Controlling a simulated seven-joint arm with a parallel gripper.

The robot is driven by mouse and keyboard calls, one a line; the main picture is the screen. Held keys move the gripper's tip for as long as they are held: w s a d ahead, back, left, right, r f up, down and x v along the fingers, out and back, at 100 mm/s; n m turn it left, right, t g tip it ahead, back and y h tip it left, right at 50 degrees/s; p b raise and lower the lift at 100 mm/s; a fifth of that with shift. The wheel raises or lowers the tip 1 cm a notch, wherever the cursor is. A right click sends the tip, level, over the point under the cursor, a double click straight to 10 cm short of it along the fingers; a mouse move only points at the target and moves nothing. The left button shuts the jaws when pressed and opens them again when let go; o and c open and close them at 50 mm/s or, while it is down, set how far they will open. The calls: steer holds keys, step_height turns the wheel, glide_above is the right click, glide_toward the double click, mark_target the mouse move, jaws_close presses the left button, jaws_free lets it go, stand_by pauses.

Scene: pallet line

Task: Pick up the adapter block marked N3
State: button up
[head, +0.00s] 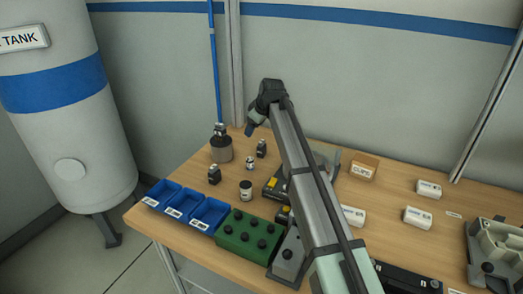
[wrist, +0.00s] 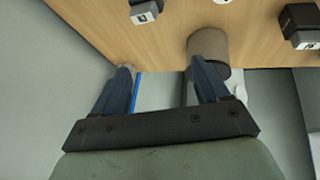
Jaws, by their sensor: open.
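Several small dark blocks with pale labels stand on the bench. In the head view, one block (head: 214,175) is at the front left, another (head: 261,148) is near my gripper, and one (head: 220,129) is on top of a grey round stand (head: 222,151). In the wrist view, a labelled block (wrist: 143,13) shows at the top and another (wrist: 302,27) at the top right. I cannot read N3 on any label. My gripper (head: 254,127) is open and empty above the bench. Its fingers (wrist: 165,85) show in the wrist view, one overlapping the stand (wrist: 208,44).
Blue bins (head: 185,207) and a green block with dark knobs (head: 246,238) line the front edge. A pale-lidded jar (head: 246,190) stands behind them. White labelled boxes (head: 418,218) and an open cardboard box (head: 364,167) are to the right. The wall is close behind.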

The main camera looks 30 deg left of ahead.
mark_target(260, 147)
steer(key=w+d+n+g, duration=0.2)
steer(key=w+d+g, duration=0.1)
steer(key=w+d, duration=0.15)
steer(key=shift+h, duration=0.4)
steer(key=x, duration=0.8)
steer(key=shift+s+d, duration=0.3)
steer(key=shift+s, duration=0.05)
steer(key=shift+s+x, duration=0.15)
steer(key=shift+x, duration=1.2)
steer(key=shift+s+x, duration=0.1)
steer(key=shift+x, duration=1.25)
steer(key=shift+d, duration=0.1)
steer(key=shift+c, duration=0.2)
steer(key=c, duration=1)
steer(key=shift+c, duration=0.2)
steer(key=shift+r, duration=0.15)
